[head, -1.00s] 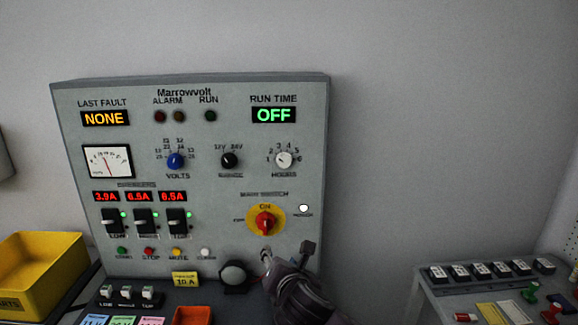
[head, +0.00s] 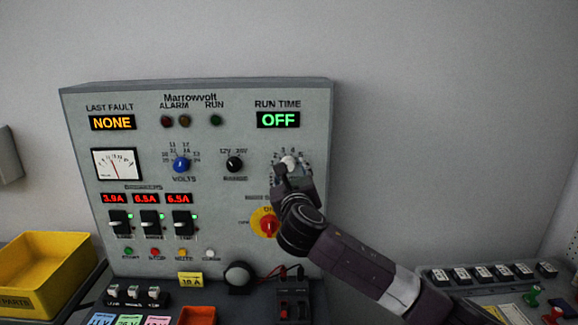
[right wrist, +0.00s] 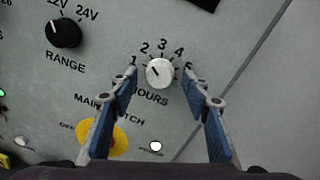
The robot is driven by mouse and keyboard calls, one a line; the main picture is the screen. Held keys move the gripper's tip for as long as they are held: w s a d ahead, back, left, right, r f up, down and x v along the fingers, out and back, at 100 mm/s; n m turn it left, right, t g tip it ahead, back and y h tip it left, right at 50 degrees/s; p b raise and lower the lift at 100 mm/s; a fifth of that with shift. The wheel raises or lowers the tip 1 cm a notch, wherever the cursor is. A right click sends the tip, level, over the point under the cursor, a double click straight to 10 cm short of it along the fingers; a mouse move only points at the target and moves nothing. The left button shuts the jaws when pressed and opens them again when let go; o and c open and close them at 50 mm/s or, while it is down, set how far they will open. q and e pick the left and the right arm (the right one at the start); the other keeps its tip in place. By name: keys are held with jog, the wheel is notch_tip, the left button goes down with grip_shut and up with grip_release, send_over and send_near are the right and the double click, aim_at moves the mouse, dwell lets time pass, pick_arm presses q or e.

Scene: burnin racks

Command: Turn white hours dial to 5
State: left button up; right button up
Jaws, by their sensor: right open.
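The white hours dial (head: 289,161) is on the right side of the grey Marrowvolt panel (head: 220,240), under the run time display (head: 278,120), which reads OFF. In the right wrist view the dial (right wrist: 159,73) shows a dark mark towards its upper left, on the side of 1 and 2; its exact setting is hard to tell. My right gripper (head: 291,176) is in front of the dial and partly covers its scale. In the right wrist view its blue fingers (right wrist: 160,82) are open, one on each side of the dial, apart from it. My left gripper is not in view.
The red main switch (head: 265,224) on its yellow plate is just below my right gripper. The black range knob (head: 234,164) and blue volts knob (head: 181,164) are to the left. A yellow bin (head: 40,283) stands at left. A side table with several small blocks is at right.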

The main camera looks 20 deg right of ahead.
jog(key=shift+w+d, duration=0.15)
jog(key=shift+w, duration=0.45)
jog(key=c, duration=1.2)
jog(key=shift+o, duration=0.2)
